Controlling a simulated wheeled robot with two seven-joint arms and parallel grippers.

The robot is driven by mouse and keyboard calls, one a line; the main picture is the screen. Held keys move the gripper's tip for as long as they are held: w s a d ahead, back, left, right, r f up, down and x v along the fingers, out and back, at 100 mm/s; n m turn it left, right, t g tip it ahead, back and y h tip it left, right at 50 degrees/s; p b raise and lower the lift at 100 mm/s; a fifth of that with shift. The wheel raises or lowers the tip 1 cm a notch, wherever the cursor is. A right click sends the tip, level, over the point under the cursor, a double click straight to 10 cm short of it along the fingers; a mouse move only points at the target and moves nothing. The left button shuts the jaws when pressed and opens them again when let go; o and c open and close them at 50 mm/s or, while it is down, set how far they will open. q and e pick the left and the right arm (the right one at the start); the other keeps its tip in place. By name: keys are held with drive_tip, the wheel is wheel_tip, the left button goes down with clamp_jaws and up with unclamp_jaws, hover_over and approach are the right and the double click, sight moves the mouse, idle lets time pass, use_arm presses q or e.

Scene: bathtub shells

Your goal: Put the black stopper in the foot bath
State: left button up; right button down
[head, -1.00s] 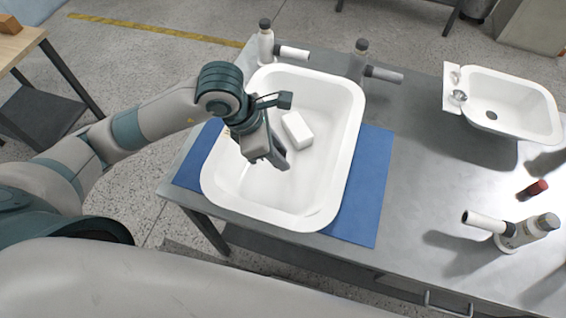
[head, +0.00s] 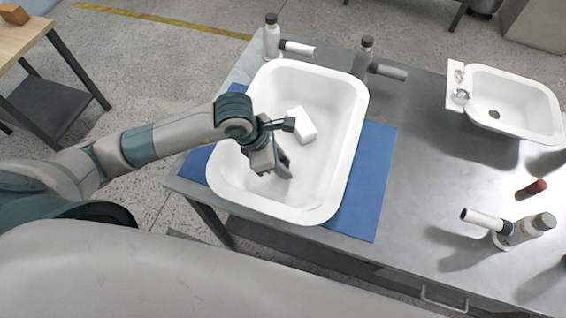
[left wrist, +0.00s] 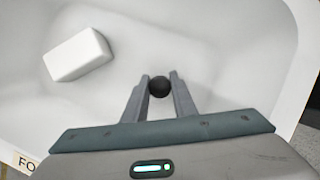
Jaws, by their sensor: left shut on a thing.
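The foot bath is the large white tub (head: 338,160) on a blue mat on the table. Its inside also fills most of the left wrist view (left wrist: 215,50). My left gripper (head: 271,175) is over the tub's near left part. In the left wrist view the gripper (left wrist: 159,90) is shut on the small round black stopper (left wrist: 159,86), which sits between the fingertips. Whether the stopper touches the tub floor I cannot tell. In the head view the stopper cannot be made out. My right gripper is not in view.
A white block (head: 301,125) lies inside the tub. A small white basin (head: 515,95) with a tap stands at the right. Bottles with white and grey cylinders stand behind the tub (head: 271,40) and at the front right (head: 525,230). A red cylinder (head: 532,189) lies near the right edge.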

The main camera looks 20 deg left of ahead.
use_arm(q)
drive_tip(key=shift+f, duration=0.35)
drive_tip(key=o, duration=1)
drive_tip(key=shift+f, duration=0.1)
drive_tip(key=shift+r, duration=0.2)
drive_tip(key=shift+a+r, duration=0.1)
drive_tip(key=shift+r, duration=0.05)
drive_tip(key=shift+b+v, duration=1.2)
drive_tip(key=shift+v, duration=4.6)
